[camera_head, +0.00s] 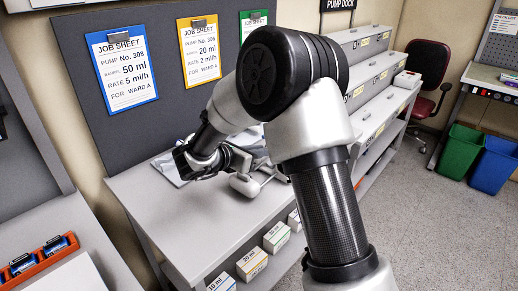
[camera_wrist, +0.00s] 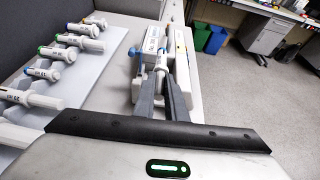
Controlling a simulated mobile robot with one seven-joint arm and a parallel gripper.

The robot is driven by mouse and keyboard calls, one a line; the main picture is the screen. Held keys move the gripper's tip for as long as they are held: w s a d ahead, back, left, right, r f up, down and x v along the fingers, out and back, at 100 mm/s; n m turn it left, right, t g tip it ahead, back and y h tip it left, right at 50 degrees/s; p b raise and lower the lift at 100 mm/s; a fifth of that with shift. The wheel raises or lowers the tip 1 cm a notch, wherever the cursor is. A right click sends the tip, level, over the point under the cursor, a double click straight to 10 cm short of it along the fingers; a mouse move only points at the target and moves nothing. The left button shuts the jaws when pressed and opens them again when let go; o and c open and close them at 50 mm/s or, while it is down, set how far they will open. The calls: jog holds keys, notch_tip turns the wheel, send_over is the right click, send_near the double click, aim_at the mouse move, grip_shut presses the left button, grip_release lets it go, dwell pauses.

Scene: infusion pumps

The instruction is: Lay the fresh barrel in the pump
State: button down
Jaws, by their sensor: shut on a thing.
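In the wrist view, my gripper (camera_wrist: 161,80) has its two dark fingers on either side of a pale syringe barrel (camera_wrist: 161,58), and it is shut on it. The barrel is at the near end of a white and grey pump (camera_wrist: 181,62) with a blue knob on its left. I cannot tell whether the barrel touches the pump's cradle. In the head view, my gripper (camera_head: 202,166) is low over the bench, and my arm hides most of the pump. Several syringes with coloured ends lie on a pale tray (camera_wrist: 88,84) at the left of the wrist view.
Job sheets for 50 ml (camera_head: 122,68) and 20 ml (camera_head: 199,50), both for pump No. 308, hang on the dark board; a green one (camera_head: 252,22) is partly hidden. Labelled boxes (camera_head: 252,262) sit under the bench (camera_head: 150,206). An orange rack (camera_head: 38,262) stands left.

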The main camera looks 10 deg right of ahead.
jog(key=shift+f+b, duration=0.5)
jog(key=shift+f, duration=0.9)
jog(key=shift+f+b, duration=1.55)
jog(key=shift+b, duration=0.55)
jog(key=shift+f, duration=0.15)
jog(key=shift+s+f+b, duration=0.2)
jog(key=shift+f+b, duration=0.1)
jog(key=shift+b, duration=0.8)
jog(key=c, duration=1.7)
grip_release()
jog(key=shift+w, duration=0.1)
jog(key=shift+r, duration=0.15)
jog(key=shift+a+r+p, duration=0.1)
jog(key=shift+r+p, duration=0.25)
jog(key=shift+r, duration=0.55)
jog(key=shift+w+r+p, duration=0.1)
jog(key=shift+r+p, duration=0.8)
jog(key=shift+r, duration=1.85)
